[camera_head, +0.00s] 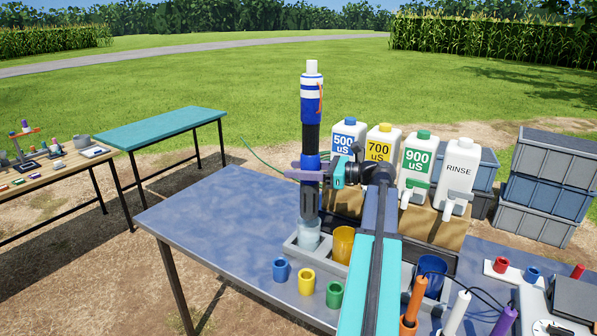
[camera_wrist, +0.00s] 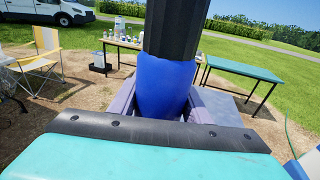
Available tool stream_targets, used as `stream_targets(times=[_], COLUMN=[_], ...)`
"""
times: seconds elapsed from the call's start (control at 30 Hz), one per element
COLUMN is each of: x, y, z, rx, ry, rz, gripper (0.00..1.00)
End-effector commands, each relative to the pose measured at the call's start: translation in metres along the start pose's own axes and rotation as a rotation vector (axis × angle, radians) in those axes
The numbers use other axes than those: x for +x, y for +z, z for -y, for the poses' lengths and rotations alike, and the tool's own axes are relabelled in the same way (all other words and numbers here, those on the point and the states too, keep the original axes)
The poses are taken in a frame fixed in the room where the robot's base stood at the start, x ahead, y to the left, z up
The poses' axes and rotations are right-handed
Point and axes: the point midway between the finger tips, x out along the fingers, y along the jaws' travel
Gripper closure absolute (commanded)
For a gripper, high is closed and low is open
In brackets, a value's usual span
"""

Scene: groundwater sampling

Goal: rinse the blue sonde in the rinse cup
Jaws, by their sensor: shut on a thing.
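The blue sonde (camera_head: 311,98) stands upright, with a blue and white top, black body, blue band and dark grey lower guard. My gripper (camera_head: 311,173) is shut on it around the blue band. In the wrist view my gripper's purple fingers (camera_wrist: 165,104) flank the blue band (camera_wrist: 164,85). The sonde's lower end is at the mouth of a clear pale cup (camera_head: 307,237), probably the rinse cup, though no label shows on it. How deep the end sits in the cup cannot be told. The sonde's foot is hidden in the wrist view.
The clear cup stands in a grey tray (camera_head: 300,250) beside an amber cup (camera_head: 342,244). A blue cup (camera_head: 432,275) is farther right. Blue, yellow and green caps (camera_head: 306,281) lie in front. Labelled bottles, including RINSE (camera_head: 459,170), stand behind. The table's left part is clear.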

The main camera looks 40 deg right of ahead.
Motion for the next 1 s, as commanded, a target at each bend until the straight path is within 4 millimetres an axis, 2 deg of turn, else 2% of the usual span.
stream_targets(times=[0.67,1.0], x=[-0.0006,-0.0003], y=[0.003,-0.0028], z=[-0.0002,-0.0001], rx=[-0.002,-0.002], ry=[-0.001,-0.001], rz=[0.005,0.005], gripper=[1.0,1.0])
